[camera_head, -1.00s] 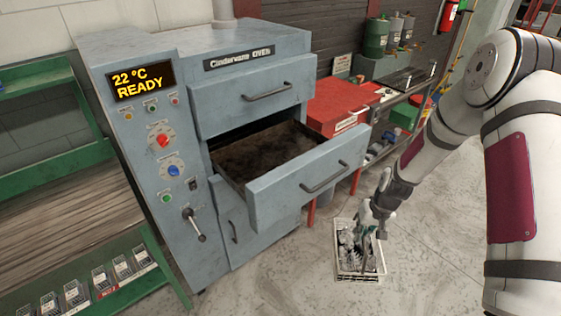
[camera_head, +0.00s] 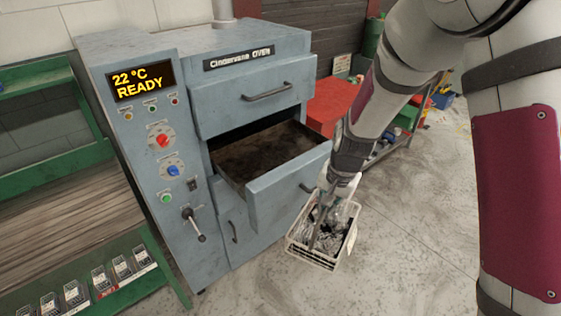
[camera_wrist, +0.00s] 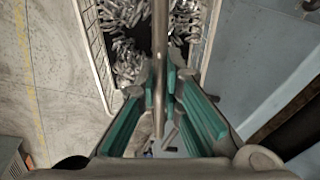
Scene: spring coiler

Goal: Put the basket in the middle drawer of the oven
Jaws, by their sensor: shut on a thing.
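The basket (camera_head: 318,259) is a white wire basket with many small shiny metal parts in it. In the head view it hangs beside the right front of the oven (camera_head: 140,130). My gripper (camera_head: 325,200) is above it, shut on the basket's metal handle bar. The wrist view shows the bar (camera_wrist: 160,60) between the green finger pads of my gripper (camera_wrist: 160,105), with the basket's rim (camera_wrist: 92,50) beyond. The middle drawer (camera_head: 250,160) is pulled out, dark inside and empty. The top drawer (camera_head: 255,95) and bottom drawer (camera_head: 232,225) look shut.
A green rack (camera_head: 70,185) stands left of the oven. A red cabinet (camera_head: 330,105) and a workbench stand behind my arm. A lever (camera_head: 195,225) sticks out from the oven's front panel. The floor (camera_head: 400,235) to the right is clear.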

